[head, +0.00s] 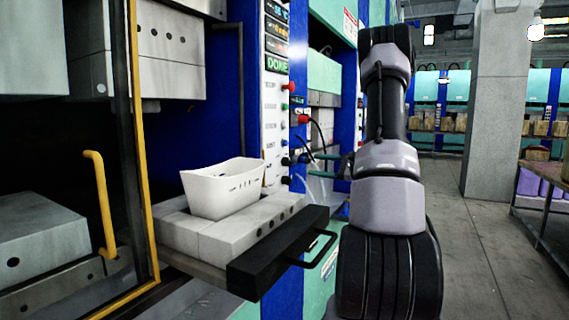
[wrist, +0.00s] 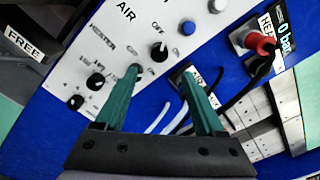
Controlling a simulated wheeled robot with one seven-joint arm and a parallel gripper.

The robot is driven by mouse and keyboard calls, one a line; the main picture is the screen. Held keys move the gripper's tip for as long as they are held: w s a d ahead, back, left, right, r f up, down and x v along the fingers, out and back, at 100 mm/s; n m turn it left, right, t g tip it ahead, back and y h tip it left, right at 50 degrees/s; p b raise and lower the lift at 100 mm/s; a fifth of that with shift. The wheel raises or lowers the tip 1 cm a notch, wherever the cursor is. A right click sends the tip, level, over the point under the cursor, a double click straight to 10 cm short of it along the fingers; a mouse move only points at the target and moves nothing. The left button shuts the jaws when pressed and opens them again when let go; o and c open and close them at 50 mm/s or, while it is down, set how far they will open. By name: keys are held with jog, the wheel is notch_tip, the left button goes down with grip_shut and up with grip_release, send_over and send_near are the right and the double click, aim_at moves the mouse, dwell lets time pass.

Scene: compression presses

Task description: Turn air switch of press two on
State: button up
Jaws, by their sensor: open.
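In the wrist view a black knob (wrist: 158,52) with a white mark stands on the white control panel (wrist: 105,65), beside the printed word AIR. I take it for the air switch; which position it points to is too small to read. My gripper (wrist: 160,75) is open and empty, its two teal fingers pointing at the panel. The knob shows just beyond the gap between the fingertips, and I cannot tell whether they touch it. In the head view my gripper (head: 311,168) is at the lower part of the press's panel (head: 273,115). No press number is readable.
Near the knob are a blue button (wrist: 188,27), a heater knob (wrist: 95,81) and a red plug (wrist: 262,44) with a black cable. In the head view a white bin (head: 222,192) sits on grey blocks left of the panel, behind a black handle bar (head: 280,255).

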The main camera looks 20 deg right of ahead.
aim_at(290, 162)
jog(key=x, duration=1)
jog(key=shift+w+a, duration=0.2)
jog(key=shift+a, duration=0.05)
grip_shut()
